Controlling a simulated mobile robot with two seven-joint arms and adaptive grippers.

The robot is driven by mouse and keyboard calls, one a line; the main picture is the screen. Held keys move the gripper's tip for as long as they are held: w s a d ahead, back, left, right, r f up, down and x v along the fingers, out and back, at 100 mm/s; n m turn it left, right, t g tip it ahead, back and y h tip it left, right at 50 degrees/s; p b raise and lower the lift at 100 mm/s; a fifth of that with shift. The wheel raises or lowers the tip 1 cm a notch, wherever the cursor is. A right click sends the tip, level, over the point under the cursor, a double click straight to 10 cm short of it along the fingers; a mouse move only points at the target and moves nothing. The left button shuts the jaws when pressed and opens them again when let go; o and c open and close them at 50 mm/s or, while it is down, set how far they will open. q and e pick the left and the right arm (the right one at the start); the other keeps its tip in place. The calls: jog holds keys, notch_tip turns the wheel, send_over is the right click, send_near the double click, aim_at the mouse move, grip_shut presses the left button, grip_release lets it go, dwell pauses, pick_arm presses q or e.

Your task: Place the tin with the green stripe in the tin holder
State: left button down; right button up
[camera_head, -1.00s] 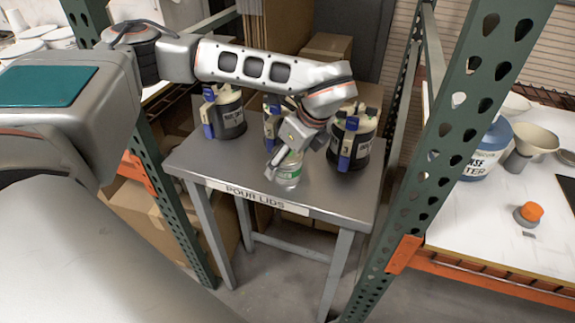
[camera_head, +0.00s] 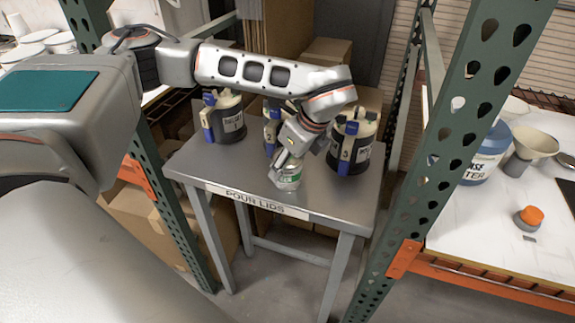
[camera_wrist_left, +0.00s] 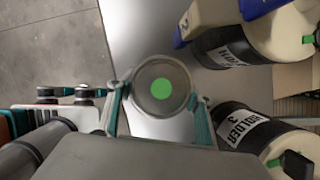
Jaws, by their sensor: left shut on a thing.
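The tin with the green stripe (camera_head: 289,179) is a small clear-and-silver can above or on the front part of the grey table. My left gripper (camera_head: 284,166) is shut on it from above. In the left wrist view the tin (camera_wrist_left: 161,87) shows its round top with a green dot, between the teal-edged fingers. The tin looks upright. I cannot tell whether its base touches the table. My right gripper is not in view.
The table (camera_head: 330,201) has a "POUR LIDS" label on its front edge. Numbered dark pots with blue handles stand behind the tin, one at the left (camera_head: 230,122) and one close at the right (camera_head: 346,155). A green rack post (camera_head: 452,170) rises at the right.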

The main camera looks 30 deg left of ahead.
pick_arm(q)
jog(key=shift+r, duration=0.2)
notch_tip(320, 180, up, 19)
jog(key=shift+b, duration=0.35)
dwell(1.1)
